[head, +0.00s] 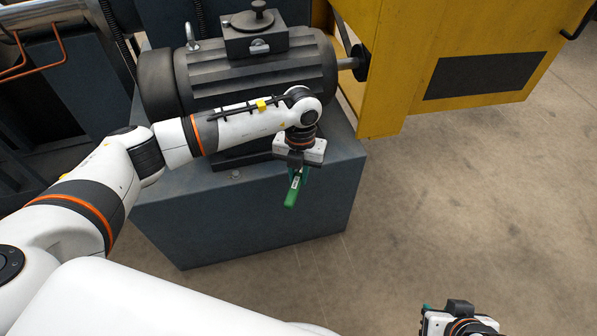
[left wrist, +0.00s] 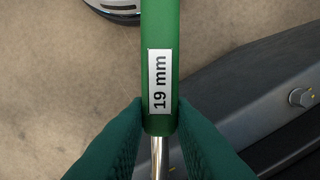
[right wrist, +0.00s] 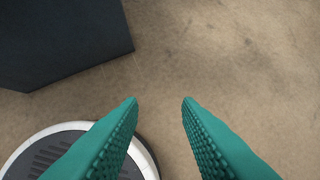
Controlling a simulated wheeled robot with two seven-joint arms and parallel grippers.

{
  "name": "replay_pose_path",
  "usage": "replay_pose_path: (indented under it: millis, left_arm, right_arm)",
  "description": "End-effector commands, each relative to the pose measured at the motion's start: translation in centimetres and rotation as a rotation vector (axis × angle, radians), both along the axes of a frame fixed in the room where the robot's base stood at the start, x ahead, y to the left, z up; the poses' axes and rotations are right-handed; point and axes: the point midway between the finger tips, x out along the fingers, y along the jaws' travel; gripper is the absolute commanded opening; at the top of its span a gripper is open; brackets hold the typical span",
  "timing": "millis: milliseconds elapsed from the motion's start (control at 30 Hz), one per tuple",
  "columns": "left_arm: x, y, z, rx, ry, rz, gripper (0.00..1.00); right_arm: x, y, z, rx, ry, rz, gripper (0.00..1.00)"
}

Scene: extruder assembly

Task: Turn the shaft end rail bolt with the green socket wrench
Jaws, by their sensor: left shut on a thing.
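The green socket wrench (head: 293,190) is in my left gripper (head: 297,165), above the near edge of the motor's base. In the left wrist view the fingers are shut around the wrench (left wrist: 161,25) where its green handle, labelled "19 mm", meets the metal shank. The socket end is hidden. A bolt head (left wrist: 302,97) shows at the right of that view, on a dark rail, apart from the wrench. I cannot tell whether it is the shaft end rail bolt. My right gripper (right wrist: 160,101) is open and empty over the floor, low right in the head view (head: 458,320).
A grey electric motor (head: 255,75) stands on a blue-grey block (head: 250,220). Its shaft (head: 349,63) points right to a yellow machine frame (head: 400,95). Another bolt (head: 236,174) shows on the block's top. The floor (head: 480,200) at right is clear.

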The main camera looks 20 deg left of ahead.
Motion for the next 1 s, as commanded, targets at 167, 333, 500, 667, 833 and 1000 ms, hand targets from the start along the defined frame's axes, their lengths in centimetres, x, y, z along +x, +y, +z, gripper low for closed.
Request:
replay_pose_path:
  millis: [167, 333, 500, 667, 833, 1000]
  left_arm:
    - [0.0, 0.0, -0.2, 0.0, -0.001, 0.0, 0.0]
    - [0.0, 0.0, -0.3, 0.0, -0.001, 0.0, 0.0]
    - [0.0, 0.0, -0.5, 0.0, -0.001, 0.0, 0.0]
    - [0.0, 0.0, -0.6, 0.0, -0.001, 0.0, 0.0]
    - [0.0, 0.0, -0.7, 0.0, -0.001, 0.0, 0.0]
    - [0.0, 0.0, -0.9, 0.0, -0.001, 0.0, 0.0]
  right_arm:
    - [0.5, 0.2, 0.1, 0.006, -0.025, 0.003, 0.31]
    - [0.9, 0.3, 0.2, 0.01, -0.047, 0.004, 0.31]
    - [1.3, 0.4, 0.4, 0.015, -0.069, 0.006, 0.31]
    - [1.6, 0.6, 0.5, 0.019, -0.091, 0.008, 0.31]
    - [2.0, 0.7, 0.7, 0.025, -0.112, 0.009, 0.31]
    - [2.4, 0.8, 0.8, 0.029, -0.135, 0.011, 0.31]
